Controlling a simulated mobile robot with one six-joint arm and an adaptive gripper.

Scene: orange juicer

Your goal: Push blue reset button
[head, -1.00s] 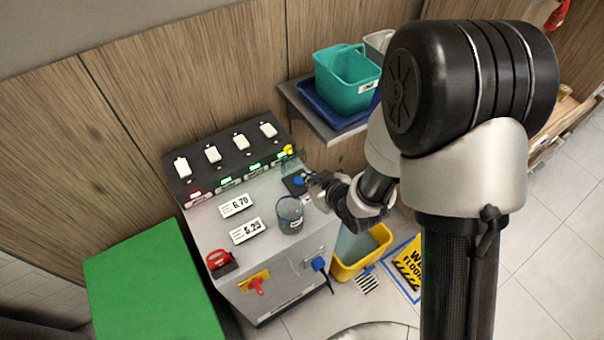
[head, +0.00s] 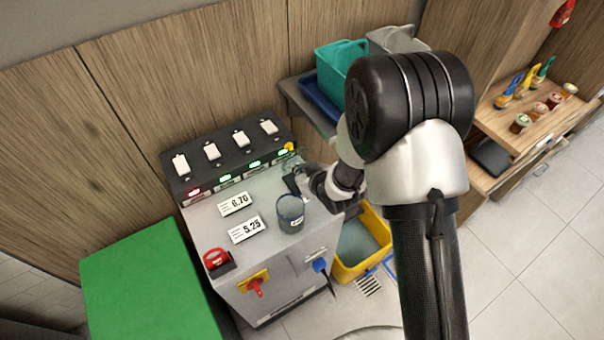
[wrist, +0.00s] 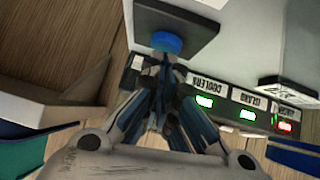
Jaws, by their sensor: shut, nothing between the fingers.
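The blue button (wrist: 167,42) sits on a dark square plate (wrist: 185,28) in the wrist view. My gripper (wrist: 164,66) is shut and empty, with its fingertips right at the near edge of the button. I cannot tell whether they touch it. In the head view my gripper (head: 303,180) is over the back right of the grey machine top (head: 262,195) and hides the button. Part of the dark plate (head: 290,184) shows beside it.
A clear cup (head: 290,214) stands just in front of my gripper. A black panel (head: 225,158) with white switches and green and red lights runs along the back. A yellow bucket (head: 375,262) stands on the floor to the right. A shelf holds a teal bin (head: 338,62).

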